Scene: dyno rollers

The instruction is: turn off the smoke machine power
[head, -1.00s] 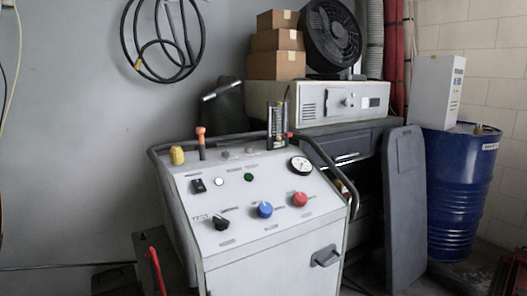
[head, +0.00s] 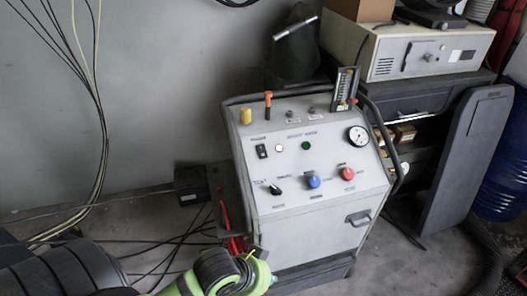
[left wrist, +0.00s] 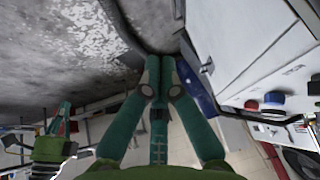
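The smoke machine is a grey-white console (head: 290,226) with a sloped panel in the middle of the head view. Its panel has a black rocker switch (head: 262,151) at the upper left, a white button, a green button, a black selector knob (head: 274,189), a blue knob (head: 313,181) and a red knob (head: 347,174). The switch's position is too small to tell. My left gripper (head: 256,268) is at the bottom, in front of the console's lower left. In the left wrist view its fingers (left wrist: 159,68) meet, with nothing between them. A green part (left wrist: 54,140) there may be my right gripper.
A grey tool cabinet (head: 405,97) with a white unit (head: 420,48) stands behind the console on the right. A dark panel (head: 470,150) leans beside it. Cables (head: 160,245) lie on the floor at left. A black box (head: 191,185) sits left of the console.

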